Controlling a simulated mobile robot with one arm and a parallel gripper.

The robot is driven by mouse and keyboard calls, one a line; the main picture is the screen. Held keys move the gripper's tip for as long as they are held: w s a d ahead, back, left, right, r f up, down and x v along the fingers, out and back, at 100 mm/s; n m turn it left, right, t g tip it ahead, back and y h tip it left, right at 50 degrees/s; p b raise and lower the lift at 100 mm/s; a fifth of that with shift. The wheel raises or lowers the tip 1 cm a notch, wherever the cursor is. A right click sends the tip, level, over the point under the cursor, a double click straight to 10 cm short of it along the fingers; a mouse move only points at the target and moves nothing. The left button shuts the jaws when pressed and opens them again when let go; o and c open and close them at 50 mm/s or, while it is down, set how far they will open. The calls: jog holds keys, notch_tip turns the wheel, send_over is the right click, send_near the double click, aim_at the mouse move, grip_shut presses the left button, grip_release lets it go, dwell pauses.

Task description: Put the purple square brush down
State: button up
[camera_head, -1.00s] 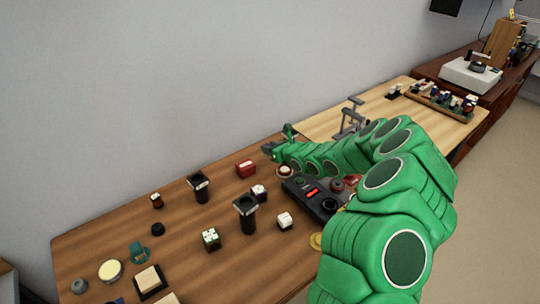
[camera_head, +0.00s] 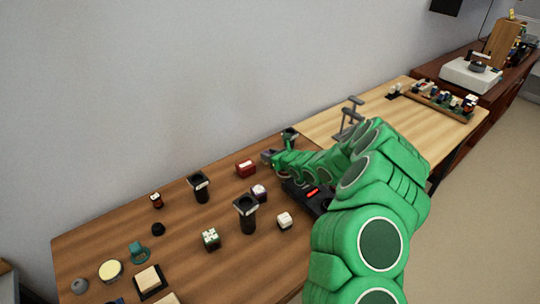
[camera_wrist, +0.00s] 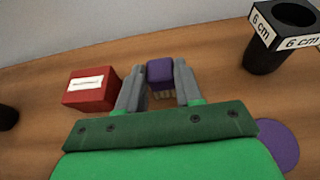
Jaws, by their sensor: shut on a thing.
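The purple square brush (camera_wrist: 160,70) is between the two grey fingers of my gripper (camera_wrist: 158,85) in the wrist view. Its pale bristles show below the purple block, pointing toward the brown wooden table. I cannot tell whether the bristles touch the table. In the head view my gripper (camera_head: 268,156) is at the back edge of the brown table (camera_head: 180,245), near the wall. The brush is too small to make out there.
A red box (camera_wrist: 92,90) with a white label stands just left of my gripper; the head view shows it too (camera_head: 246,168). A black "6 cm" holder (camera_wrist: 268,50) stands to the right. A purple round thing (camera_wrist: 280,145) lies at lower right. Several small objects stand farther left.

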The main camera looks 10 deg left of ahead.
jog(key=shift+f, duration=0.15)
jog(key=o, duration=1)
jog(key=shift+o, duration=0.2)
jog(key=shift+r, duration=0.2)
jog(key=shift+s+d+r, duration=0.1)
jog(key=shift+s+d, duration=0.05)
jog(key=shift+d, duration=0.15)
jog(key=v, duration=1.1)
jog(key=shift+s+r, duration=0.1)
jog(key=shift+s, duration=0.05)
